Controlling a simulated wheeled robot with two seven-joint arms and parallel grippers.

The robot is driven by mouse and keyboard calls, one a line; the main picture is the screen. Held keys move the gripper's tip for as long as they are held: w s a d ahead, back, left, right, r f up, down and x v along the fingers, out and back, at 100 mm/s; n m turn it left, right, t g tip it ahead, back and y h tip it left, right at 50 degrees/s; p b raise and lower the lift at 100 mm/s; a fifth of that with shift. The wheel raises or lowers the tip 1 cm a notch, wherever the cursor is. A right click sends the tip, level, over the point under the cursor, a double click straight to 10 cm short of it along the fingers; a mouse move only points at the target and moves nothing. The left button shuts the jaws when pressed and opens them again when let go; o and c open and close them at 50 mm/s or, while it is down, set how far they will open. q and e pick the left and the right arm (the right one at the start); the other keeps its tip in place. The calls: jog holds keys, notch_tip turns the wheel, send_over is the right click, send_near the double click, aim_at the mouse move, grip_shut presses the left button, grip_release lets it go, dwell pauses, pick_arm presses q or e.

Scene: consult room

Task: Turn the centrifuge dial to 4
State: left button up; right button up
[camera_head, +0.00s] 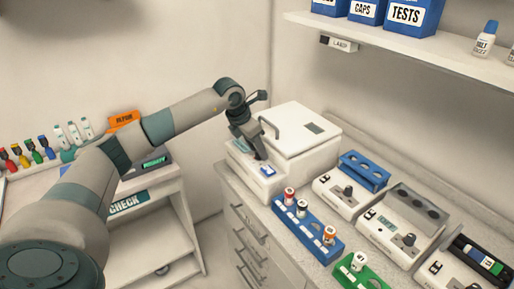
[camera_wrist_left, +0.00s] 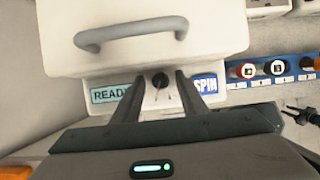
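The white centrifuge (camera_head: 300,135) stands on the counter with its lid down. Its front panel shows in the left wrist view, with a small dark dial (camera_wrist_left: 159,80) between a READY label (camera_wrist_left: 110,93) and a blue SPIN label (camera_wrist_left: 205,85). My left gripper (camera_head: 258,156) is at this panel. In the left wrist view its two fingers (camera_wrist_left: 161,76) are apart, one on each side of the dial, with gaps between; whether the tips reach its depth is unclear. The dial's numbers are too small to read. My right gripper is not identifiable.
A blue rack (camera_head: 308,228) with capped tubes stands right of the centrifuge, near the counter edge. Several small devices with knobs, such as one white unit (camera_head: 337,199), fill the counter further right. A shelf (camera_head: 400,42) hangs above.

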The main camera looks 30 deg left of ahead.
pick_arm(q)
grip_shut()
jog(key=shift+n+b, duration=0.3)
jog(key=shift+b, duration=0.05)
jog(key=shift+n+b, duration=0.3)
jog(key=shift+n, duration=0.2)
jog(key=shift+r, duration=0.1)
grip_release()
jog(key=shift+r, duration=0.1)
